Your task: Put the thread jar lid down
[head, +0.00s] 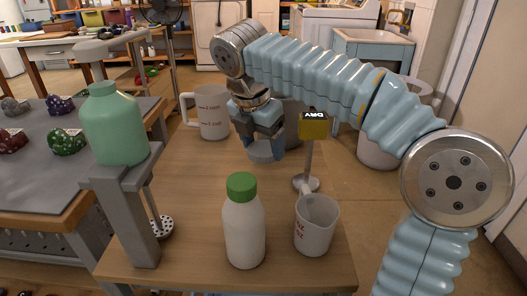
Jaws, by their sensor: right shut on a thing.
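My right gripper (262,138) reaches in from the right and points down over the wooden table. It is shut on a grey-blue round piece (264,152), which looks like the thread jar lid. The piece is at the fingertips, low over the table; I cannot tell whether it touches the top. A grey cylinder (294,122), mostly hidden behind the gripper, may be the jar. My left gripper is not in view.
On the wooden table (190,200), a measuring cup (212,112) stands left of the gripper. A yellow sign (313,125) on a stand is to its right. A white bottle with a green cap (244,232) and a mug (315,228) stand in front. A green bottle (113,125) is at left.

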